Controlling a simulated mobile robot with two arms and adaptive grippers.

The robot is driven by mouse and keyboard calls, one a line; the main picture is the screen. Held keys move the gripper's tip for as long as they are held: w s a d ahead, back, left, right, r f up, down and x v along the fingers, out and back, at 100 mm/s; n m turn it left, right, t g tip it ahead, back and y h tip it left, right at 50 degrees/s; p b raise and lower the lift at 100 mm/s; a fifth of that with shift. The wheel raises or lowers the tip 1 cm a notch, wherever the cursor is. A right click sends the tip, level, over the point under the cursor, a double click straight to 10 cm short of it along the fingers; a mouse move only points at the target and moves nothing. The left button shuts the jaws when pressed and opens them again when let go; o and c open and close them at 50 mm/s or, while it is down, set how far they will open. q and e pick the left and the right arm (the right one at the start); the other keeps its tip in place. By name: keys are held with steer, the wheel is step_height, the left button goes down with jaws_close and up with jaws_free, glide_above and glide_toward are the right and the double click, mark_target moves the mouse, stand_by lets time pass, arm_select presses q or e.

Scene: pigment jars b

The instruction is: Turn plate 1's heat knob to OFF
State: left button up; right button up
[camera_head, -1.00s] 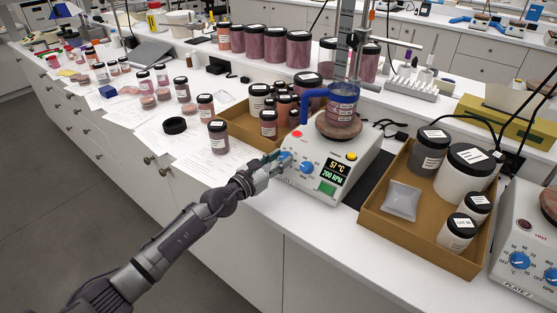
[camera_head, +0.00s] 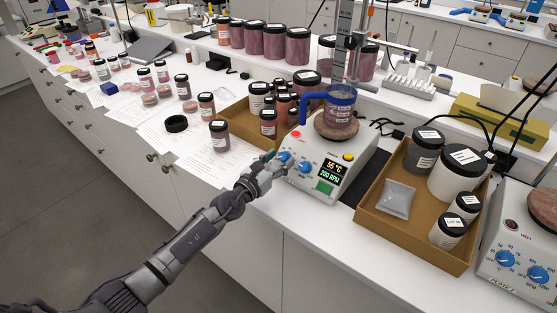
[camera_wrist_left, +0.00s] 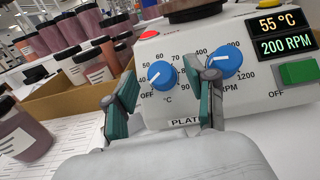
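The near hot plate (camera_head: 345,160), taken as plate 1, stands at the middle of the bench. In the left wrist view its label is partly hidden behind my gripper, and its display (camera_wrist_left: 283,33) reads 55 °C and 200 RPM. The blue heat knob (camera_wrist_left: 162,75), marked °C, has its white pointer toward the lower left, near the OFF and 40 end; the exact setting is hard to tell. My left gripper (camera_wrist_left: 166,88) is open, its fingers spread to either side of the heat knob, apparently not touching it. It shows in the head view (camera_head: 272,165) too. My right gripper is out of view.
The blue RPM knob (camera_wrist_left: 225,62) is close to the right finger. A beaker (camera_head: 340,104) sits on the plate's round top. A cardboard tray of jars (camera_head: 240,125) is at the left, another tray (camera_head: 400,232) at the right. A second hot plate (camera_head: 515,250) stands far right.

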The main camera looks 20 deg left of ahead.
arm_select(q)
steer(key=shift+s+a+f, duration=0.1)
steer(key=shift+s, duration=0.4)
steer(key=v, duration=1.1)
steer(key=shift+a, duration=0.1)
